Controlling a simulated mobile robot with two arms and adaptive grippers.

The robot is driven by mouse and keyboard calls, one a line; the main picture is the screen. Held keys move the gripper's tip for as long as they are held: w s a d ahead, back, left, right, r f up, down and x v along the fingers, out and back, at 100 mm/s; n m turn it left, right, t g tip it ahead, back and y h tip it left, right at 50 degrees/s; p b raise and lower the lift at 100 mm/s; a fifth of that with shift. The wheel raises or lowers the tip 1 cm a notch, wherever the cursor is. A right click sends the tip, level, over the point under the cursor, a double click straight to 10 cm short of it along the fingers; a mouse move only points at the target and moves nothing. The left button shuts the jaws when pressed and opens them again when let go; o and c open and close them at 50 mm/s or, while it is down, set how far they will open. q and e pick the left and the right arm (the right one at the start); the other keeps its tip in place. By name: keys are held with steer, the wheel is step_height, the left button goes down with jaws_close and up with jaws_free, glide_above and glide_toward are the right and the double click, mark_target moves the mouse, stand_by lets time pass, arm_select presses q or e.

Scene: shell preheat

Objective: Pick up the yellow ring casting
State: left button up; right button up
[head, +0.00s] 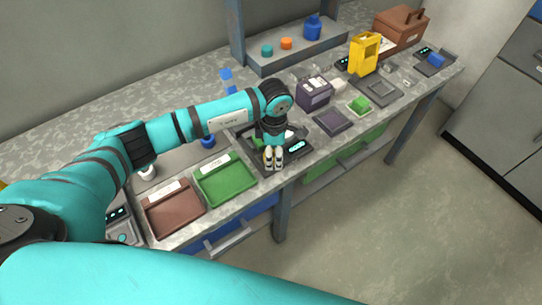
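I cannot make out a yellow ring casting in the head view. My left gripper (273,158) points down over a dark device with a lit display (297,147) near the front edge of the bench. Its two pale fingertips are close side by side, and I see nothing held between them. A green piece (258,141) shows partly behind the gripper. The gripper and wrist hide part of the dark device. My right gripper is not in view.
A brown tray (174,222) and a green tray (226,193) lie left of the gripper. To the right are a dark flat pad (333,122), a dark box (314,92), a green block (359,104) and a tall yellow frame (357,62). A raised shelf (300,52) stands behind.

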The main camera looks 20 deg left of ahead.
arm_select(q)
steer(key=c, duration=1)
steer(key=shift+r, duration=0.1)
